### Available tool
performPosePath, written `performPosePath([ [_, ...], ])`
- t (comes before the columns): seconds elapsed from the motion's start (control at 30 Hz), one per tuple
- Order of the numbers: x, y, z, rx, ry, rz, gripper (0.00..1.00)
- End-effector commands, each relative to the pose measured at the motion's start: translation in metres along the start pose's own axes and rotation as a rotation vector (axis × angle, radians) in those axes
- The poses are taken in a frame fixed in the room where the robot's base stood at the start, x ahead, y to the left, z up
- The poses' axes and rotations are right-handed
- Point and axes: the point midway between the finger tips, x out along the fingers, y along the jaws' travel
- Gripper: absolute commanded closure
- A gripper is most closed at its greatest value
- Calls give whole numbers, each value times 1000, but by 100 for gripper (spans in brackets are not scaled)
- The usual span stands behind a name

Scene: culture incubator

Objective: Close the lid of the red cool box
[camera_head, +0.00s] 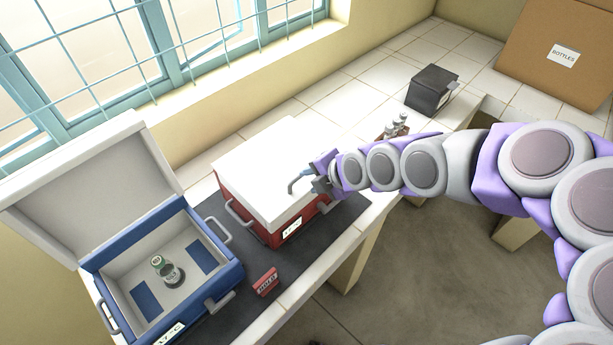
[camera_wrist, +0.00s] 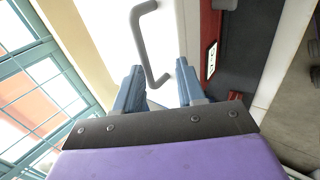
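The red cool box (camera_head: 284,234) stands on the dark mat, in the middle of the head view. Its white lid (camera_head: 262,165) lies over the top of the box, and I see no gap between them from here. A grey handle (camera_wrist: 150,45) on the white lid shows in the wrist view, with one end between my fingers. My gripper (camera_head: 309,183) is at the lid's right side, beside this handle. In the wrist view my gripper (camera_wrist: 158,80) has its two blue fingers apart. I cannot tell whether a finger touches the handle.
A blue cool box (camera_head: 170,262) stands open at left, its white lid raised and a vial (camera_head: 166,268) inside. A small red block (camera_head: 265,282) lies on the mat. A vial rack (camera_head: 393,130), black box (camera_head: 433,88) and cardboard box (camera_head: 560,50) stand farther along the tiled counter.

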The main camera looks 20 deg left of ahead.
Motion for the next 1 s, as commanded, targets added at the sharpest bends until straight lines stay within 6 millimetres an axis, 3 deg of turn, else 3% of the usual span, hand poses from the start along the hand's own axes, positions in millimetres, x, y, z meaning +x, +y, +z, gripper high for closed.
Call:
performPosePath([
  [0.1,-30,3,1,0,-7,12,62],
  [0.5,-106,5,-1,-2,-11,17,62],
  [0.73,-133,4,-1,-3,-11,16,62],
  [1.0,-139,4,-1,-3,-10,17,62],
])
